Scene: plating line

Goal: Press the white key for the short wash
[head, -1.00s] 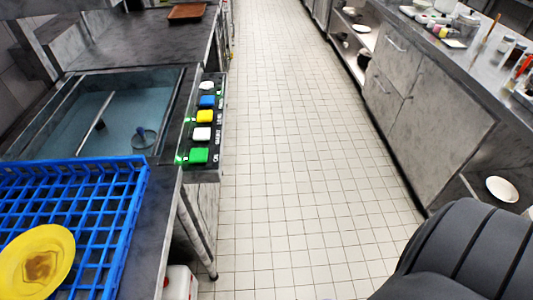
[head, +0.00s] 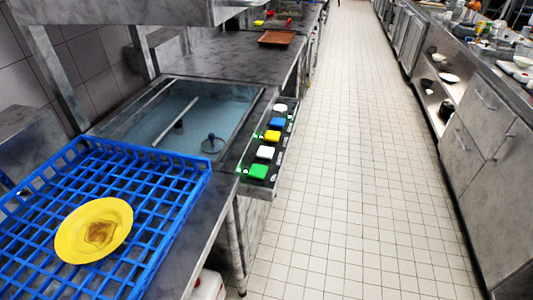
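A key panel (head: 254,188) runs along the front edge of the wash basin. A square white key (head: 265,152) sits on it between a green key (head: 258,172) and a yellow key (head: 272,136). Beyond the yellow key are a blue key (head: 277,123) and a rounder white key (head: 280,108). The labels beside the keys are too small to read surely now. Small green lights glow by the green key and near the yellow key. Neither of my grippers is in view, and nothing covers the keys.
A blue rack (head: 182,163) holding a stained yellow plate (head: 93,231) stands left of the panel. The basin (head: 185,115) holds water. A brown tray (head: 277,37) lies on the far counter. The tiled aisle (head: 350,170) is clear; a counter with shelves lines the right.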

